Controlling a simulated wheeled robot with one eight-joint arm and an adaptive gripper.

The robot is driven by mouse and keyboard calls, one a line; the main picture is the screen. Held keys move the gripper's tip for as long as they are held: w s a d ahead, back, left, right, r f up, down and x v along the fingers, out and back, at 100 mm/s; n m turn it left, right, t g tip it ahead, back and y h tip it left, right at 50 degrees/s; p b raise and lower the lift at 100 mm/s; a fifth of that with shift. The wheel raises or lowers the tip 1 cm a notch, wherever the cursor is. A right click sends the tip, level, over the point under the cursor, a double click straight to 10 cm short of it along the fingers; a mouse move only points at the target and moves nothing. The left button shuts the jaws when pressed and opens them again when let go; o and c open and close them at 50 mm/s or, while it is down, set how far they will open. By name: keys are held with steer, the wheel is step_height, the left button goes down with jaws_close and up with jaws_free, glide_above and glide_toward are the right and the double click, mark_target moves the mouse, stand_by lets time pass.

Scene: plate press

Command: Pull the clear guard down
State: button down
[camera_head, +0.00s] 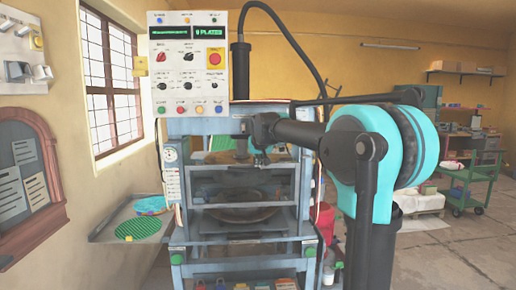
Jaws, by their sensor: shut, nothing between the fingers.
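The plate press (180,126) stands in the middle of the head view, with a blue-grey frame. The clear guard (272,187) is a see-through panel in a grey frame across its front opening. My arm comes in from the right and hides part of the press's right side.
A control panel (187,70) with buttons and a red stop button (214,73) is above the opening. A side tray (112,233) with a green disc (139,228) juts out at left. A green cart (470,185) is farther right.

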glide_toward(258, 185)
steer(key=f, duration=0.1)
steer(key=w+f, duration=0.1)
steer(key=f, duration=0.1)
steer(key=w+f, duration=0.1)
steer(key=f, duration=0.1)
steer(key=shift+w+a+f, duration=0.1)
steer(key=shift+w+a, duration=0.05)
steer(key=shift+a, duration=0.1)
steer(key=shift+f, duration=0.25)
steer(key=shift+s, duration=0.2)
steer(key=shift+w+r, duration=0.1)
steer(key=shift+r, duration=0.15)
steer(key=r, duration=0.4)
steer(key=shift+s+r, duration=0.3)
steer(key=v, duration=0.8)
steer(key=s+d+f+g, duration=0.1)
steer(key=s+d+f, duration=0.2)
steer(key=s+f, duration=0.9)
steer(key=s+d+f+g, duration=0.2)
steer(key=s+d+f, duration=0.1)
steer(key=s+f, duration=0.9)
steer(key=s+d+f+g, duration=0.1)
steer(key=s+d+f, duration=0.2)
steer(key=s+f, duration=0.9)
steer(key=shift+g, duration=0.4)
